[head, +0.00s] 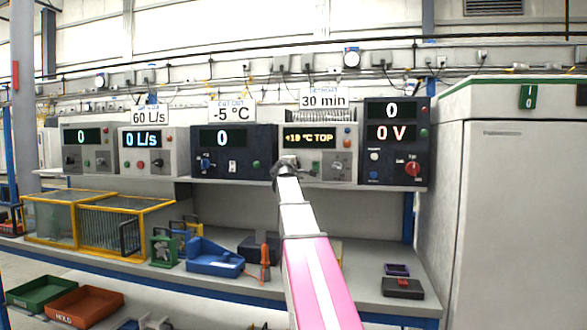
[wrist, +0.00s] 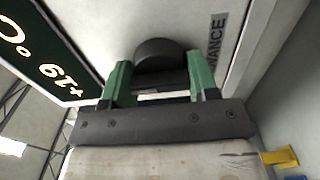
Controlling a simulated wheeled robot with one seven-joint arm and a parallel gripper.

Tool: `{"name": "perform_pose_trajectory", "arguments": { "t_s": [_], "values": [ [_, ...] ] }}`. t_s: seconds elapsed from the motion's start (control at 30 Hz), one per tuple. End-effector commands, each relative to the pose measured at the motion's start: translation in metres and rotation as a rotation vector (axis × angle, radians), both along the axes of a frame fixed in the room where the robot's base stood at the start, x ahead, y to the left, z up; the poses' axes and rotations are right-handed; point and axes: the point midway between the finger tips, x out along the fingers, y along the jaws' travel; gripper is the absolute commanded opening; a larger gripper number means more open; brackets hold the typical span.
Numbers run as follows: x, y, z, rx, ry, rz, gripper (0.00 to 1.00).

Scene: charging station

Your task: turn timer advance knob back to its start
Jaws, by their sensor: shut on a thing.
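The timer advance knob (wrist: 158,52) is a dark round knob on a pale panel, beside a label of which "VANCE" is readable in the wrist view. My gripper (wrist: 160,78) has one green finger on each side of the knob and is shut on it. In the head view my gripper (head: 286,164) is at the lower left of the pale unit (head: 345,141) whose display reads "+19 °C TOP". My gripper and arm hide the knob there. The knob's pointer and start mark cannot be made out.
A dark unit (head: 257,140) showing 0 stands close on the left. Another dark unit (head: 375,110) showing 0 V is on the right. A "30 min" sign (head: 323,100) stands above. The bench below holds a blue tray (head: 214,263) and an orange-handled tool (head: 264,254).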

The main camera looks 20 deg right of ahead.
Motion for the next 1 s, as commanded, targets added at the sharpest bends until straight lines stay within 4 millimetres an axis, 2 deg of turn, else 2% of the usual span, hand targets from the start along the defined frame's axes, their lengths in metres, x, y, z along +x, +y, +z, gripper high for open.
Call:
{"name": "perform_pose_trajectory", "arguments": {
  "t_s": [0.2,0.23,0.3,0.73,0.87,1.0],
  "values": [
    [-0.001,0.001,-0.001,-0.003,0.003,0.000,0.30],
    [-0.001,0.001,-0.001,-0.003,0.003,0.000,0.57],
    [-0.001,0.001,-0.001,-0.003,0.003,0.000,0.80],
    [-0.005,0.003,-0.001,-0.001,0.001,0.000,0.80],
    [-0.016,0.011,-0.001,-0.001,0.000,0.001,0.80],
    [-0.036,0.023,-0.001,-0.001,0.000,0.001,0.80]
  ]
}}
